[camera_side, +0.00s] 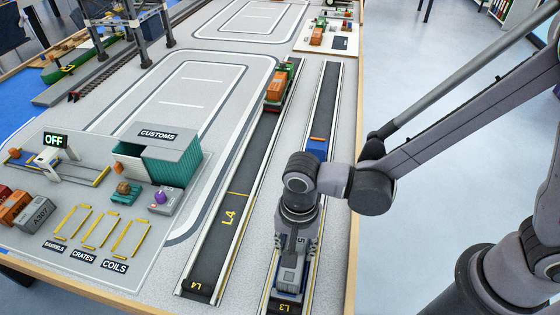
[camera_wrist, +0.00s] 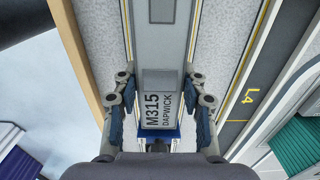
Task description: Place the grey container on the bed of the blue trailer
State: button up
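The grey container (camera_wrist: 162,85), marked M315 DAPWICK, lies lengthwise along lane L3 in the wrist view. In the side view the container (camera_side: 288,276) shows under my gripper (camera_side: 292,255). My gripper (camera_wrist: 160,112) is open in the wrist view. Its fingers stand on both sides of the container's lower end, with a gap on each side. A strip of the blue trailer (camera_wrist: 170,134) shows at that end of the container. Most of the trailer is hidden, and I cannot tell whether the container rests fully on its bed.
A blue vehicle with an orange top (camera_side: 317,148) stands farther up the same lane. A green truck with an orange load (camera_side: 277,92) is on lane L4 (camera_side: 230,213). The teal customs container (camera_side: 172,163) stands to the left. The wooden table edge (camera_wrist: 80,55) runs close beside lane L3.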

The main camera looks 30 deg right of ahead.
jog(key=o, duration=0.3)
jog(key=shift+r, duration=0.1)
notch_tip(320, 180, up, 12)
jog(key=d+r+n+t, duration=0.2)
jog(key=d+n+t, duration=0.1)
jog(key=d, duration=1)
jog(key=d+r+n+t, duration=0.1)
jog(key=d+n+t, duration=0.3)
jog(key=d, duration=0.8)
jog(key=shift+w+d+r+n, duration=0.35)
jog(key=shift+w+d+n, duration=0.1)
jog(key=shift+n, duration=0.55)
